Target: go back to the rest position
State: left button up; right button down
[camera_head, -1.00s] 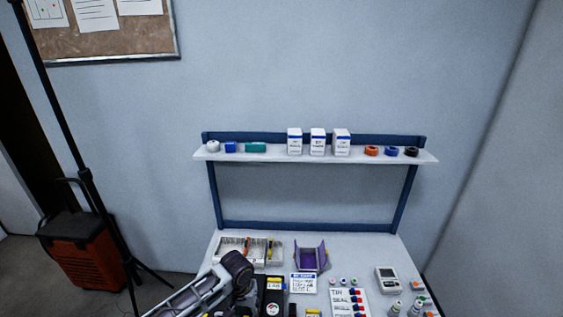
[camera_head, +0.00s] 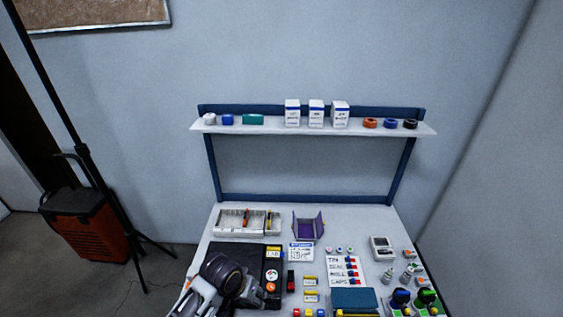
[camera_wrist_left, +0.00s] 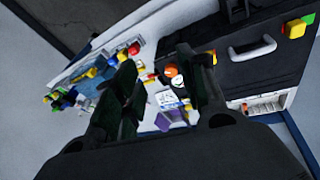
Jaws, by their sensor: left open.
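My left gripper (camera_head: 254,293) is low in the head view, with its arm coming in from the bottom left. It hovers in front of the black case (camera_head: 228,259) on the table and hides part of it. In the left wrist view the two dark fingers of the left gripper (camera_wrist_left: 158,92) stand apart with nothing held between them. The black case also fills the upper right of that view (camera_wrist_left: 262,72). My right gripper does not show in either view.
A shelf (camera_head: 270,127) with boxes and tape rolls stands behind. An orange case (camera_head: 95,228) and tripod stand left.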

pick_arm(q)
jog(key=shift+s+a+r+t+y, duration=0.5)
jog(key=shift+s+a+r, duration=0.6)
jog(key=shift+s+a, duration=1.75)
jog(key=shift+s+a+r+t+y, duration=0.2)
jog(key=shift+s+a+r+y, duration=0.85)
jog(key=shift+a, duration=2.95)
jog(key=s+f+g, duration=0.1)
jog(key=s+f, duration=0.1)
jog(key=f, duration=1.5)
jog(key=s+f, duration=0.2)
jog(key=f, duration=1.5)
jog(key=s+a+f, duration=0.2)
jog(key=s+f, duration=0.7)
jog(key=s, duration=0.2)
jog(key=s+a+f+g, duration=0.1)
jog(key=s+a+f, duration=0.1)
jog(key=s+f, duration=0.8)
jog(key=shift+s+g, duration=0.3)
jog(key=shift+s, duration=0.15)
jog(key=shift+o, duration=0.3)
jog(key=shift+h, duration=0.25)
